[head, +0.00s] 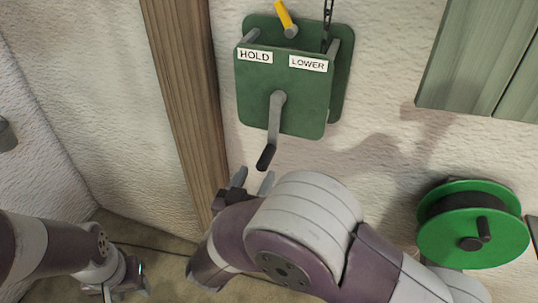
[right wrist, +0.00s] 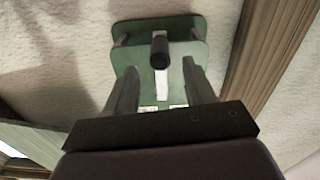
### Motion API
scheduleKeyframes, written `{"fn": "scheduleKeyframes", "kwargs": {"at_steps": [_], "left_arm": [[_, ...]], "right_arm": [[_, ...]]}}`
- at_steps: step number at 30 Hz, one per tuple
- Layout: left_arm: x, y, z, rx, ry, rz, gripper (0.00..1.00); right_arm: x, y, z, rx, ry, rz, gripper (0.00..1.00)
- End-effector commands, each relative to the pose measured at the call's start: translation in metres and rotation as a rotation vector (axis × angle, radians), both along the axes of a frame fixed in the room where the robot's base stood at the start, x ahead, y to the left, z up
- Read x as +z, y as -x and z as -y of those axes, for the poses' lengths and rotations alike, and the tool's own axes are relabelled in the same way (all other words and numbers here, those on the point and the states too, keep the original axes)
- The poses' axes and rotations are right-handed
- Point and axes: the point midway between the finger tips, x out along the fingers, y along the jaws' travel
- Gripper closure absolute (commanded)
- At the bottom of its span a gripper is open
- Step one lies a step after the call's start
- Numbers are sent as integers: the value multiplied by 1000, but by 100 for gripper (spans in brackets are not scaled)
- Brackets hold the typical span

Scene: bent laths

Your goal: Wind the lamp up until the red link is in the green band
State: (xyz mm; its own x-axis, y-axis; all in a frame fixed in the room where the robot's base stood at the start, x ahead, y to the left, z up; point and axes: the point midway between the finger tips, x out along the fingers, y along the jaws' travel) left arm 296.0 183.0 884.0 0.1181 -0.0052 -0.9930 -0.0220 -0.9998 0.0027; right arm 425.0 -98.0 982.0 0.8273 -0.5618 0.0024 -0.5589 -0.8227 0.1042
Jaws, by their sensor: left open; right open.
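A green winch box (head: 285,85) is on the wall in the head view, with HOLD and LOWER labels. Its yellow-tipped lever (head: 284,17) leans toward the HOLD side. A grey crank (head: 276,118) hangs down from the box front to a black handle (head: 266,157). My right gripper (head: 252,181) is open just below the handle. In the right wrist view the black handle (right wrist: 160,50) appears between and beyond the open fingers (right wrist: 160,90), with no visible contact. My left gripper (head: 125,292) is open and low at the left, far from the winch. Lamp, red link and green band are not visible.
A dark chain (head: 327,18) runs up from the box. A wooden post (head: 180,90) stands left of the winch. A green reel (head: 472,225) with a dark knob is at the lower right, near my right arm. Green boards (head: 485,60) are at the upper right.

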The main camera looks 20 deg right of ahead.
Motion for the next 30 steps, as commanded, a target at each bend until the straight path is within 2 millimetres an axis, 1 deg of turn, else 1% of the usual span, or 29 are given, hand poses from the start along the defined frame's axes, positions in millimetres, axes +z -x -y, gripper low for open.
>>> {"fn": "scheduleKeyframes", "kwargs": {"at_steps": [1,6,10,15,23,24,26,27,28,29,30], "left_arm": [[0,0,0,0,0,0,55],[0,0,0,0,0,0,55],[0,0,0,0,0,0,55],[0,0,0,0,0,0,55],[0,0,0,0,0,0,55],[0,0,0,0,0,0,55],[0,0,0,0,0,0,55],[0,0,0,0,0,0,55],[0,0,0,0,0,0,55],[0,0,0,0,0,0,55],[0,0,0,0,0,0,55]], "right_arm": [[0,-9,9,-7,1,-1,46],[-1,-41,29,-4,-1,-1,46],[-1,-58,40,-1,-1,0,46],[-1,-68,46,2,-1,-2,46],[-1,-70,47,3,-1,-2,46],[-1,-70,47,3,-1,-2,53],[-1,-70,47,3,-1,-2,72],[-1,-69,47,3,-1,-2,85],[-1,-69,47,3,-1,-2,95],[-1,-69,47,3,-1,-2,100],[-1,-70,47,3,-1,-2,100]]}}
